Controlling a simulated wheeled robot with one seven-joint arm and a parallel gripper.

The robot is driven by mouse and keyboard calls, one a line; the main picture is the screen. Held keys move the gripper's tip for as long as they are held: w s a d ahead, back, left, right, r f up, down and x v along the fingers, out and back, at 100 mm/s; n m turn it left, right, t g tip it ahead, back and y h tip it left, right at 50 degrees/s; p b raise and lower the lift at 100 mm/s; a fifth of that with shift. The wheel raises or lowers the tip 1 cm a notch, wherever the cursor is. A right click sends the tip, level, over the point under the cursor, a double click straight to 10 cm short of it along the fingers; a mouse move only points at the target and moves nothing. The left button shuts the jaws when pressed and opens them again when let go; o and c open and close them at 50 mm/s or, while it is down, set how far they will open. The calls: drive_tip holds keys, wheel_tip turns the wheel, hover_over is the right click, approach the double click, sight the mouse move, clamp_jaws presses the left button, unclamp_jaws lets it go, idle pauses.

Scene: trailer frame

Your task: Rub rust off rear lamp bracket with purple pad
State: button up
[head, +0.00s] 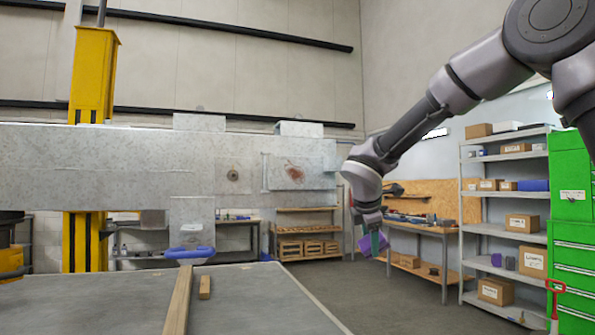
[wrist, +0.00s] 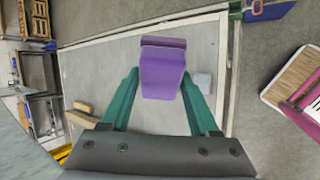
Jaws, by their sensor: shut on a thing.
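The purple pad (head: 366,245) is held between the green fingers of my gripper (head: 373,241), in the air to the right of the trailer frame. In the wrist view the purple pad (wrist: 163,75) sits between the fingertips of my gripper (wrist: 161,82), which is shut on it. The rear lamp bracket (head: 272,181) is a grey plate on the right end of the galvanised beam (head: 100,160) in the head view. A reddish-brown rust patch (head: 294,172) shows on its face. The pad is apart from the bracket, lower and to its right.
A grey table (head: 255,300) with wooden strips (head: 180,300) and a blue-handled item (head: 189,252) stands in front. A yellow post (head: 94,75) rises at the left. A workbench (head: 420,230), shelves (head: 500,260) and a green cabinet (head: 572,200) stand at the right. Floor shows between them.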

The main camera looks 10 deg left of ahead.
drive_tip(key=s+a+r+n+t+y, duration=0.2)
drive_tip(key=s+a+r+n+y, duration=1.15)
drive_tip(key=s+r, duration=0.45)
drive_tip(key=shift+n+h, duration=0.45)
drive_tip(key=shift+h, duration=0.3)
drive_tip(key=shift+r+x, duration=0.25)
drive_tip(key=shift+x, duration=0.85)
drive_tip(key=shift+r+x, duration=0.25)
drive_tip(key=shift+x, duration=0.85)
drive_tip(key=shift+r+x, duration=0.2)
drive_tip(key=shift+x, duration=0.95)
drive_tip(key=shift+w+a, duration=0.1)
drive_tip(key=shift+a, duration=0.05)
drive_tip(key=shift+w+d, duration=0.7)
drive_tip(key=shift+d, duration=0.25)
drive_tip(key=shift+w+d, duration=0.65)
drive_tip(key=shift+d, duration=0.3)
drive_tip(key=shift+w+d, duration=0.7)
drive_tip(key=shift+d, duration=0.2)
drive_tip(key=shift+w, duration=0.15)
drive_tip(key=shift+a, duration=0.1)
